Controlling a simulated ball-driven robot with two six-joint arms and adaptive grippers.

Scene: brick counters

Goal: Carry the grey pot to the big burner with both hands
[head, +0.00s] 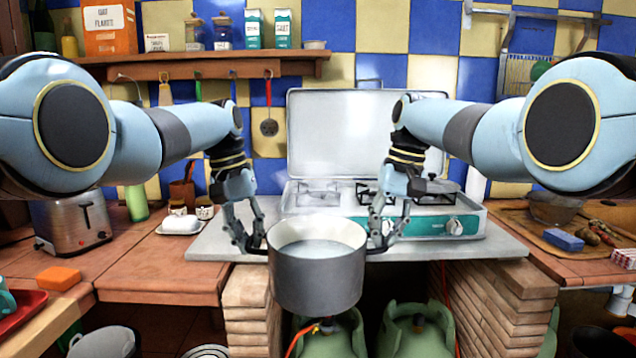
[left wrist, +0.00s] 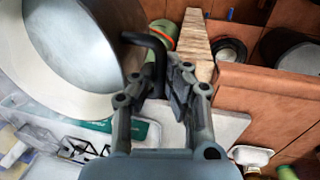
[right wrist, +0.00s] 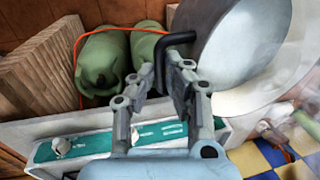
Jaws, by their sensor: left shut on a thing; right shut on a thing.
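The grey pot (head: 317,280) hangs level in front of the slab's front edge, in the gap between the brick pillars, with a pale inside. My left gripper (head: 256,244) is shut on its left black handle, which also shows in the left wrist view (left wrist: 155,48). My right gripper (head: 378,242) is shut on its right black handle, which also shows in the right wrist view (right wrist: 163,52). The stove (head: 470,222), with its lid raised, stands behind the pot. Burner grates (head: 318,193) show on its top; the right arm and pot hide part of it. I cannot tell which burner is big.
A grey slab (head: 225,243) carries the stove, with a brick pillar (head: 250,310) on each side below. Green gas bottles (head: 415,335) stand beneath. A toaster (head: 72,225) and a white butter dish (head: 180,224) are left; a blue sponge (head: 564,239) is right.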

